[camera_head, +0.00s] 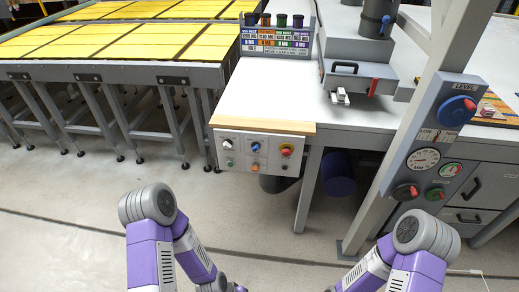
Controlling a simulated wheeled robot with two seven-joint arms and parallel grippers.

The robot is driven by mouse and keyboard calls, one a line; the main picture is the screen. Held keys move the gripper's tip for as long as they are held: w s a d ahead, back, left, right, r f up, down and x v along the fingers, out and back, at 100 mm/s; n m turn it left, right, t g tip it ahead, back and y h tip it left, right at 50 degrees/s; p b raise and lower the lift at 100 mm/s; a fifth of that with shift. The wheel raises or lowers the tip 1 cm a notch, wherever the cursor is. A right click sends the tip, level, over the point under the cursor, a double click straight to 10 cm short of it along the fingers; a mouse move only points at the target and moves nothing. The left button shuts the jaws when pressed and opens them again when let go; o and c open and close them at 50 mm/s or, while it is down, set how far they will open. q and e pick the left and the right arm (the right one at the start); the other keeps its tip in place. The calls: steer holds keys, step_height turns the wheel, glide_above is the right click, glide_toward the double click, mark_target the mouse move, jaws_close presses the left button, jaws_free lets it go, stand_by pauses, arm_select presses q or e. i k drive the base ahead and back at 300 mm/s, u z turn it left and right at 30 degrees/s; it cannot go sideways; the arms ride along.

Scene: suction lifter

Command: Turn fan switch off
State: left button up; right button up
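A white control panel (242,163) is on the front of the workbench, under its wooden edge. My purple arms reach in from the bottom left and bottom right, below the panel. Both grippers are beyond the bottom edge and not in view.
A grey post panel (439,134) at the right has a blue level knob (456,111), gauges, and red and green knobs. The bench top (266,93) is mostly clear. A yellow-topped roller table (124,73) stands at left. Floor before the panel is clear.

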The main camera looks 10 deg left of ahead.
mark_target(255, 146)
steer(key=z, duration=0.9)
steer(key=i, duration=0.55)
steer(key=u, duration=2.05)
